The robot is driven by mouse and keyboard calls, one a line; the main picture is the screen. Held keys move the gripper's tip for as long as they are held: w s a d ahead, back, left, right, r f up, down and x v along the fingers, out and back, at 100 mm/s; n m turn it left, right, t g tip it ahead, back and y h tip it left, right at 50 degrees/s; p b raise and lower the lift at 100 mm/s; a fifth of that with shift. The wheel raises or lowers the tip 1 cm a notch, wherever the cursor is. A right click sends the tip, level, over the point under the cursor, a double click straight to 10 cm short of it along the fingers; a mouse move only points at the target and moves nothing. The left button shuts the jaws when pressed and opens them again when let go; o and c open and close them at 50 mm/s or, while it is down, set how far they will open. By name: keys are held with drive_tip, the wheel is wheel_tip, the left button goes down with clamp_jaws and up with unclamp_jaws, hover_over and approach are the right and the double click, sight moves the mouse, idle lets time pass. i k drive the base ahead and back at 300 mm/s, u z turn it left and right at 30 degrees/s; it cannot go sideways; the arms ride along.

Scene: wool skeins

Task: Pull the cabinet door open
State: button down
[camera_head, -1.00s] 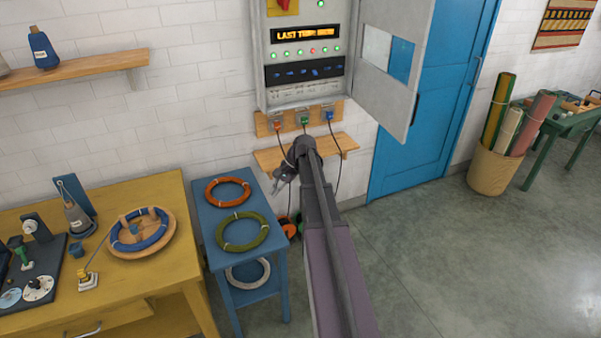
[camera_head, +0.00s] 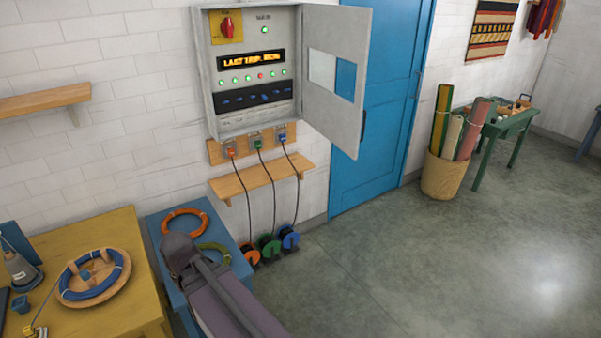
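The grey control cabinet (camera_head: 207,82) hangs on the white brick wall, showing a red switch, a lit text display, indicator lights and a row of blue switches. Its grey door (camera_head: 330,108) is hinged on the right side and stands swung wide open, with a pale panel and a blue patch on it. My arm reaches up from the bottom of the view, low and left of the cabinet, over the blue stand. My gripper is hidden behind the arm, so its fingers do not show. Nothing of mine touches the door.
A wooden shelf (camera_head: 262,177) sits below the cabinet. Cables run down to coloured reels (camera_head: 268,246) on the floor. A blue stand (camera_head: 160,225) with wool rings and a yellow table (camera_head: 115,310) are at left. A blue room door (camera_head: 375,150) is behind.

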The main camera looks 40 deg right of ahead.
sight(344, 32)
drive_tip(key=k, duration=1.35)
drive_tip(key=z, duration=0.45)
drive_tip(key=i, duration=0.65)
drive_tip(key=z, duration=0.4)
drive_tip(key=i, duration=1.15)
drive_tip(key=u, duration=0.3)
